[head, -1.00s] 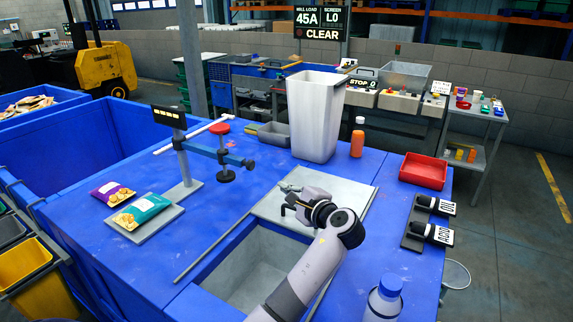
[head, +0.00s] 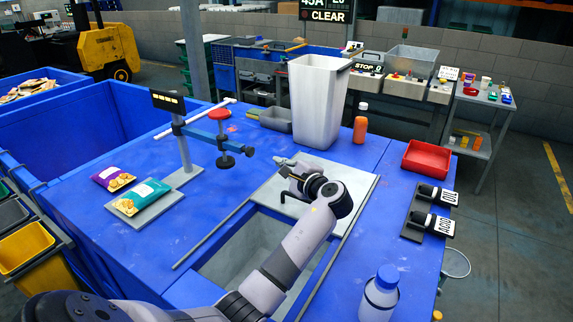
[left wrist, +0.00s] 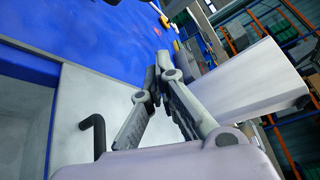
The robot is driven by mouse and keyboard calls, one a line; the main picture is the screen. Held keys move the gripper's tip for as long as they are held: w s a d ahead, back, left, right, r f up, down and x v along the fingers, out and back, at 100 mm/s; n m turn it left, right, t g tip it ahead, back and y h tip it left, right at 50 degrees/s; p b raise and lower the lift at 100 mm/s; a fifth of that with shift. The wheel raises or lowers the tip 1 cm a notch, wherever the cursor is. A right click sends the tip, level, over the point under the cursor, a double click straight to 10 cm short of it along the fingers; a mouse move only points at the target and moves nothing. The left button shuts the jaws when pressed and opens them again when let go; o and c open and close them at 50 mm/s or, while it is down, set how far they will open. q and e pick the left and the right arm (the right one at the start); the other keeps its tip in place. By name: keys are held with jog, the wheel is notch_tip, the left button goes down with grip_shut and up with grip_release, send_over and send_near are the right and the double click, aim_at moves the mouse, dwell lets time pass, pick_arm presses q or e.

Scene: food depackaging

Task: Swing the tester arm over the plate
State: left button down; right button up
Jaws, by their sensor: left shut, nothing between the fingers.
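The tester has a grey post (head: 185,150) with a blue arm (head: 205,136) that carries a red knob (head: 219,115) and a dark round foot. The blue arm points right, over bare table beside the grey plate (head: 126,216). My right gripper is not in view.
A tall white bin (head: 317,105) and an orange bottle (head: 360,125) stand behind my left gripper. A black hooked handle (left wrist: 97,133) shows beside it. An open basin lies in front of the panel. A red tray (head: 427,158) and black bottles are at right.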

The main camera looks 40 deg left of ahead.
pick_arm(q)
jog(key=a+p, duration=0.1)
jog(key=s+a+p, duration=0.1)
jog(key=a, duration=0.1)
jog(key=a+r+p, duration=0.1)
jog(key=a, duration=0.1)
jog(key=shift+s+p, duration=0.35)
jog(key=shift+s, duration=0.05)
jog(key=shift+w, duration=0.1)
